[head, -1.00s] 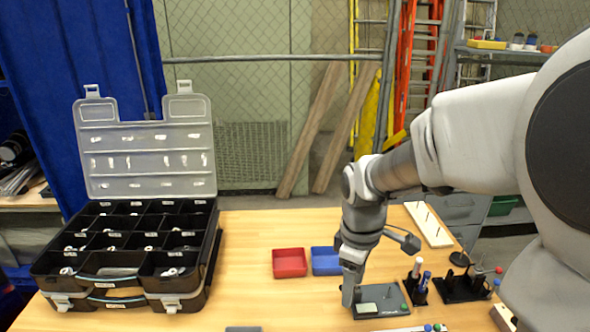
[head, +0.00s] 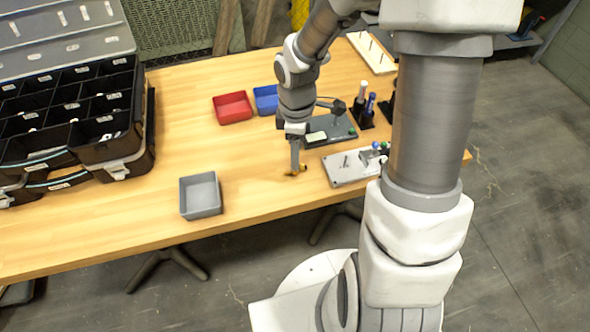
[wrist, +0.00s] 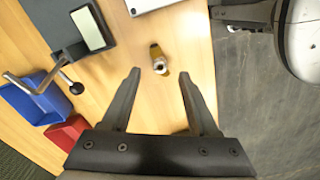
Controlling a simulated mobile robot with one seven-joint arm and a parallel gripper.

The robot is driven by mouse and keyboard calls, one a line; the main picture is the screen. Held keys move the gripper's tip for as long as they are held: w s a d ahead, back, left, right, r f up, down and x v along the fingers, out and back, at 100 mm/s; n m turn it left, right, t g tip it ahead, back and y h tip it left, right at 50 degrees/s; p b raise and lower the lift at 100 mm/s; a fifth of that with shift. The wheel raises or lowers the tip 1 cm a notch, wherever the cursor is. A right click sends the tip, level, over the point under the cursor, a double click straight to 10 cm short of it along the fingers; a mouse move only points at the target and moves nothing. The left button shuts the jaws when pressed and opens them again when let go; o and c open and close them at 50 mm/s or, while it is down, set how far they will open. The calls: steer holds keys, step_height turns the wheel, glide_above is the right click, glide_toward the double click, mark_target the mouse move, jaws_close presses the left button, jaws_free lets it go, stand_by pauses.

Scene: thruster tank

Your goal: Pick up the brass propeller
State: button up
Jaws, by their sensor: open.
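The small brass propeller (wrist: 155,50) lies on the wooden table in the wrist view, with a grey metal hub at its middle. It sits just beyond and between my fingertips. In the head view the propeller (head: 300,169) shows as a small brass patch beside the tip of my gripper (head: 294,163), which partly hides it. My gripper (wrist: 160,74) is open, with its two dark fingers apart and nothing between them. I cannot tell its exact height above the table.
A light metal plate with knobs (head: 345,168) lies right of the propeller. A dark device with a pale display (head: 340,130) is behind it. Red (head: 232,108), blue (head: 266,99) and grey (head: 201,196) bins stand to the left, with an open black organizer (head: 135,150) farther left.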

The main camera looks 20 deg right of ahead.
steer(key=f+b, duration=0.2)
steer(key=f, duration=0.3)
steer(key=shift+a+f, duration=0.15)
steer(key=shift+a, duration=0.05)
jaws_close()
